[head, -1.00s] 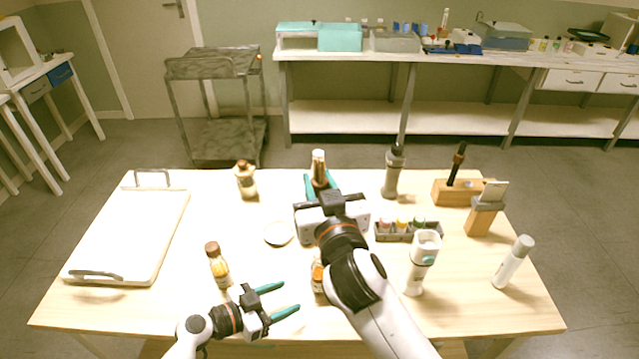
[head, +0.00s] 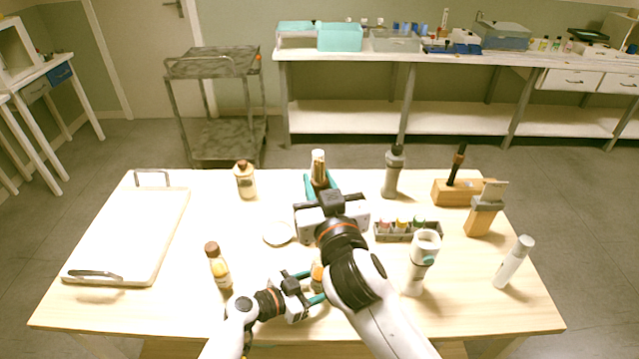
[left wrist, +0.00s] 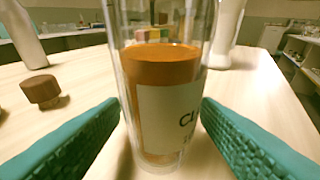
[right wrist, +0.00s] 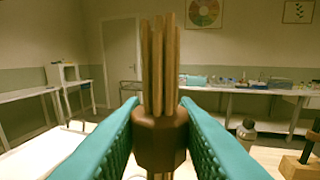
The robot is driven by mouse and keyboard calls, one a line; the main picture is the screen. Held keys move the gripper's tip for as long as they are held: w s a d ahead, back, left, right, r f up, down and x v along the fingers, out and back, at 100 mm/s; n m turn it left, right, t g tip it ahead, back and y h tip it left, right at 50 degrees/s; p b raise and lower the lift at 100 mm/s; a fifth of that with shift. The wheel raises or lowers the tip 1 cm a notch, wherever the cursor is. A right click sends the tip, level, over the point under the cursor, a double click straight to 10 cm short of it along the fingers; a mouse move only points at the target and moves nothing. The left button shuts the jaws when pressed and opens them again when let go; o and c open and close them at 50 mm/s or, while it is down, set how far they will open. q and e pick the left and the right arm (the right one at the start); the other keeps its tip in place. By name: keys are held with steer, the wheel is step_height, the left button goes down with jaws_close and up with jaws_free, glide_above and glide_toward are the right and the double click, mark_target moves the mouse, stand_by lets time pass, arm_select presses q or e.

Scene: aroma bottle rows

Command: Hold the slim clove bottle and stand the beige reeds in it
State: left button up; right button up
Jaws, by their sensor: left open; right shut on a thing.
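The slim clove bottle (left wrist: 160,110) is clear glass with orange liquid and a white label starting "Cl". It stands upright and open-topped on the table, between the fingers of my left gripper (left wrist: 160,130), which is open around it. In the head view the bottle (head: 317,272) is partly hidden by my right arm. My right gripper (right wrist: 160,140) is shut on the brown collar of the beige reeds (right wrist: 160,65). The reeds point upward and also show beneath the collar. In the head view the reeds (head: 318,164) are up at the table's far middle, away from the bottle.
A loose brown cap (left wrist: 40,90) lies near the clove bottle. Another amber bottle (head: 218,268) stands to its left, and a corked one (head: 245,182) farther back. A tray (head: 128,235) fills the left.

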arm_select(q)
steer(key=c, duration=0.7)
steer(key=shift+o, duration=0.2)
arm_select(e)
steer(key=shift+f, duration=3.55)
